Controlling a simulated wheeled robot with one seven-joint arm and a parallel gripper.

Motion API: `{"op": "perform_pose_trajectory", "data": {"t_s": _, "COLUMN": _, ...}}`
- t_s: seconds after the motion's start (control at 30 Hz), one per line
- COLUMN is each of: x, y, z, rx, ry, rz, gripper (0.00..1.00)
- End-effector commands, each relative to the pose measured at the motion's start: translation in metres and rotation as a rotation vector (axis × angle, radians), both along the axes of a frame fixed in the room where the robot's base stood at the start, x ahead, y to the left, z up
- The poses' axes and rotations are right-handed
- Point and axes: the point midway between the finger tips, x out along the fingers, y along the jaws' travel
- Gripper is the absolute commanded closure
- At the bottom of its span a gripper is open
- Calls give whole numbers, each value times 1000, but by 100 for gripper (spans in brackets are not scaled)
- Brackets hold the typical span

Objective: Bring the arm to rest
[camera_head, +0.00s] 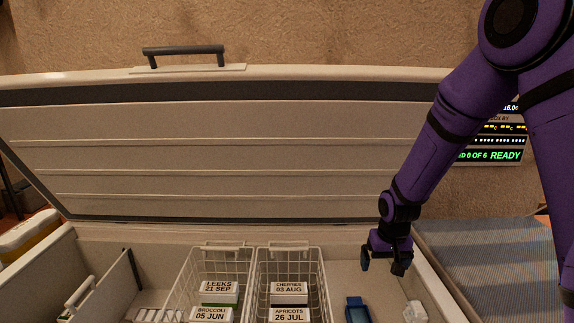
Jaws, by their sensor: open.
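My purple arm reaches down from the upper right of the head view. My gripper (386,264) points downward at the right end of the open chest freezer (436,290), over the compartment with no basket. It is open, and no object shows between its fingers. A blue container (357,309) lies below and to the left of the gripper, apart from it. A small white item (415,311) sits lower right of the gripper, near the freezer's right wall.
The freezer lid (200,150) stands raised behind. Two wire baskets (325,285) hold labelled white boxes, including leeks (219,287) and cherries (289,288). A divider (100,286) stands at left. A striped surface (500,265) lies right; a display (500,156) is partly hidden by my arm.

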Motion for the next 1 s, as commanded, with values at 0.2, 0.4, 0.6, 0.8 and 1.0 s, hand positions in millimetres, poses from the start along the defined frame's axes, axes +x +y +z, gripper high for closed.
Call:
{"op": "perform_pose_trajectory", "data": {"t_s": 0.2, "x": -22, "y": -10, "z": 76, "rx": 1, "ry": -60, "rz": -3, "gripper": 0}}
{"op": "perform_pose_trajectory", "data": {"t_s": 0.4, "x": -52, "y": -19, "z": 135, "rx": 0, "ry": -107, "rz": -3, "gripper": 0}}
{"op": "perform_pose_trajectory", "data": {"t_s": 0.6, "x": -89, "y": -28, "z": 186, "rx": 0, "ry": -154, "rz": -5, "gripper": 0}}
{"op": "perform_pose_trajectory", "data": {"t_s": 0.8, "x": -132, "y": -35, "z": 227, "rx": 2, "ry": -202, "rz": -6, "gripper": 0}}
{"op": "perform_pose_trajectory", "data": {"t_s": 1.0, "x": -179, "y": -41, "z": 260, "rx": 3, "ry": -249, "rz": -5, "gripper": 0}}
